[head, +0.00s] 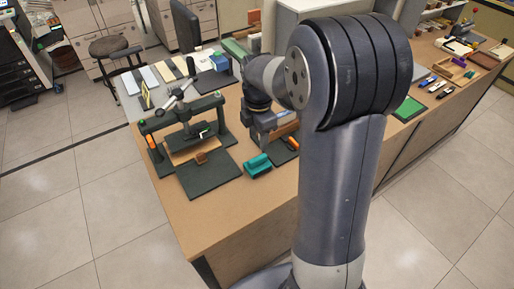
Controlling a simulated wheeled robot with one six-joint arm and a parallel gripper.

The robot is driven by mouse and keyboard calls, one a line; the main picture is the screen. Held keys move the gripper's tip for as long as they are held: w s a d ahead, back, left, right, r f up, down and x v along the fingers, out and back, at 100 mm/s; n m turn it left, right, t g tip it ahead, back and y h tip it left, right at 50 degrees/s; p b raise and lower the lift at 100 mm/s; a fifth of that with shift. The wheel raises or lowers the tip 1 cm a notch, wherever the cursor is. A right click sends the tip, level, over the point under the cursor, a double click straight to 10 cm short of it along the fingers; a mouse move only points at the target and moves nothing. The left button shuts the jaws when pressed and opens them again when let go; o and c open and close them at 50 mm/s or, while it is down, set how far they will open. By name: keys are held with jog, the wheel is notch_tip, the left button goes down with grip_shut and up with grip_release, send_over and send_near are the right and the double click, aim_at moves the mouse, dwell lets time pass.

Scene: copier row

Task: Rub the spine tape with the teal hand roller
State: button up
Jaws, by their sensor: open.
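A teal block-like piece (258,166), which looks like the hand roller, rests near the front edge of the brown bench. My gripper (264,142) is just above and behind it, pointing down, and appears apart from it. The gripper is open, with no object seen between its fingers, though the fingers are small and partly hidden. A dark flat piece (283,157) lies right of the teal piece, partly behind my arm. I cannot make out the spine tape.
A dark green press (181,122) with a crossed handle stands left of the gripper. A green mat (408,108) and small tools lie farther right. My arm hides the middle of the bench.

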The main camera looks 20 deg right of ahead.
aim_at(258, 158)
jog(key=shift+n, duration=0.3)
jog(key=f+b, duration=0.2)
jog(key=f, duration=0.1)
jog(key=w+f+b, duration=0.1)
jog(key=f+b, duration=0.2)
jog(key=f, duration=0.1)
jog(key=f+b, duration=0.2)
jog(key=f, duration=0.1)
jog(key=shift+w+d+f+b, duration=0.15)
jog(key=shift+f+b, duration=0.15)
jog(key=shift+b, duration=0.05)
grip_shut()
dwell(0.5)
jog(key=shift+r, duration=0.1)
notch_tip(258, 158, up, 8)
jog(key=p, duration=0.7)
